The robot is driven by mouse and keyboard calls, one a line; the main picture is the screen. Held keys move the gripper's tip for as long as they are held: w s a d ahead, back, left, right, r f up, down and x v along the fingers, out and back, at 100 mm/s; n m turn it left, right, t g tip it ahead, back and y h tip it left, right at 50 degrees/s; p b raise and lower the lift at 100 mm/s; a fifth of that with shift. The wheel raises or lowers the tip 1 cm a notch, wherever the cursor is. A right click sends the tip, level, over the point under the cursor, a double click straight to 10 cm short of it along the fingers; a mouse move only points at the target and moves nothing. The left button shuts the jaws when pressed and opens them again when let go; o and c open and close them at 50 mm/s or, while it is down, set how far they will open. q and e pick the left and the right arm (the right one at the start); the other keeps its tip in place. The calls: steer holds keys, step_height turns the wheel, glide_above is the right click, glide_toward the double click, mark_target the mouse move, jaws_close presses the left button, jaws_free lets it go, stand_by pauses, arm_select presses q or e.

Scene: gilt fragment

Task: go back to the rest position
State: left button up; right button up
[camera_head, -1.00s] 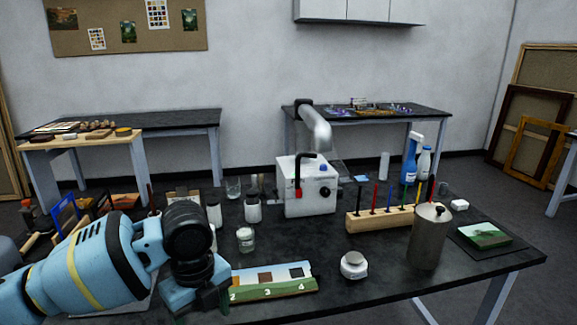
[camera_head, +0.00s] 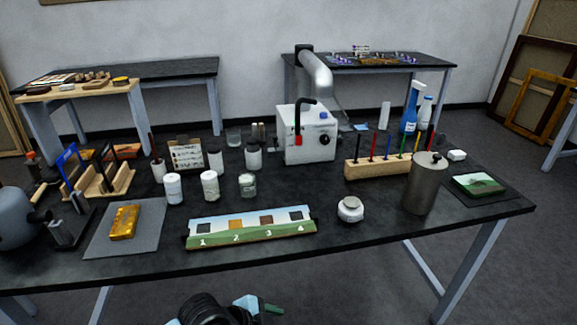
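My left gripper (camera_head: 268,307) is low at the bottom edge of the view, in front of the black table's front edge and below its top. Only part of the wrist and a small blue and dark green end show, so its fingers cannot be made out. My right gripper is not in view. A gold block (camera_head: 123,222) lies on a grey mat (camera_head: 148,219) at the left front of the table. A painted strip (camera_head: 250,237) with numbered squares lies at the front middle.
The black table (camera_head: 300,258) holds several white jars (camera_head: 210,186), a white machine (camera_head: 306,138) with a duct, a wooden rack (camera_head: 376,169) of coloured tools, a metal canister (camera_head: 424,184) and a small white pot (camera_head: 350,209). The floor (camera_head: 370,300) before the table is clear.

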arm_select(q)
steer(key=s+a+f+n+t+y, duration=0.1)
steer(key=s+a+f+n+y, duration=0.1)
steer(key=s+a+f+n, duration=0.2)
steer(key=s+a+f+n+t+y, duration=0.1)
steer(key=s+a+f+n, duration=0.4)
steer(key=s, duration=0.6)
steer(key=s+a+f+n+t+y, duration=0.2)
steer(key=s+a+f+n+t, duration=0.1)
steer(key=s+a, duration=0.5)
steer(key=f+n, duration=0.1)
steer(key=n, duration=0.1)
steer(key=shift+a+f+n+y+p, duration=0.3)
steer(key=shift+a+n+p, duration=0.05)
steer(key=shift+n, duration=0.05)
steer(key=shift+s, duration=0.1)
